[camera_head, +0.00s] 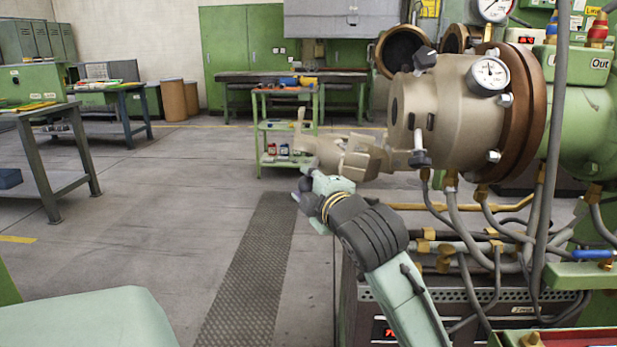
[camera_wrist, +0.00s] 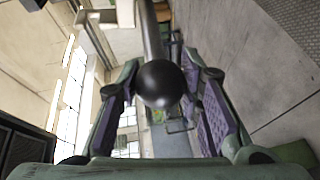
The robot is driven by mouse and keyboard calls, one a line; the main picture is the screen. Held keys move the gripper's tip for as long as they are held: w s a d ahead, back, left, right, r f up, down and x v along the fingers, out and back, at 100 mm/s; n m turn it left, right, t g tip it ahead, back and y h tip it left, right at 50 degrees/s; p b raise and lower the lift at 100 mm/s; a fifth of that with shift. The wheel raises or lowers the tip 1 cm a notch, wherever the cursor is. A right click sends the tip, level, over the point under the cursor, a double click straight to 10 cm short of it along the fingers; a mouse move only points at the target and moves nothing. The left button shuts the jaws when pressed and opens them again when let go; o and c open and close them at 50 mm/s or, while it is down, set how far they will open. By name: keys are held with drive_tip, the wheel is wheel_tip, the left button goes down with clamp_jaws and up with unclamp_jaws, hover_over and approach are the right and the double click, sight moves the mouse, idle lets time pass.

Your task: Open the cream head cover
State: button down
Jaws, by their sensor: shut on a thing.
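The cream head cover (camera_head: 345,155) juts out to the left of the cream extruder head (camera_head: 450,110), swung away from its front face and joined near its lower edge. The head's round front opening shows. My gripper (camera_head: 306,178) is at the cover's lower left, partly hidden by my own arm. In the wrist view, my gripper (camera_wrist: 165,80) has its two purple-padded fingers on either side of a black ball knob (camera_wrist: 160,84) at the end of a rod handle (camera_wrist: 152,35). It is shut on this knob.
A pressure gauge (camera_head: 488,75) sits on top of the head. Hoses and pipes (camera_head: 470,220) crowd the space below it. A green cart (camera_head: 285,125) stands behind the cover, and a worktable (camera_head: 50,115) at the left. The floor (camera_head: 150,215) between is clear.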

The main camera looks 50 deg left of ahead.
drive_tip(key=shift+w+d+f+n+h+b, duration=0.1)
drive_tip(key=shift+f+n+h+b, duration=0.15)
drive_tip(key=shift+f, duration=0.4)
drive_tip(key=shift+w+f+n+h+b, duration=0.15)
drive_tip(key=shift+f+n, duration=0.2)
drive_tip(key=shift+f, duration=0.3)
drive_tip(key=shift+s, duration=0.1)
drive_tip(key=c, duration=1.1)
unclamp_jaws()
drive_tip(key=v, duration=0.7)
drive_tip(key=shift+s+d, duration=0.15)
drive_tip(key=shift+d, duration=0.1)
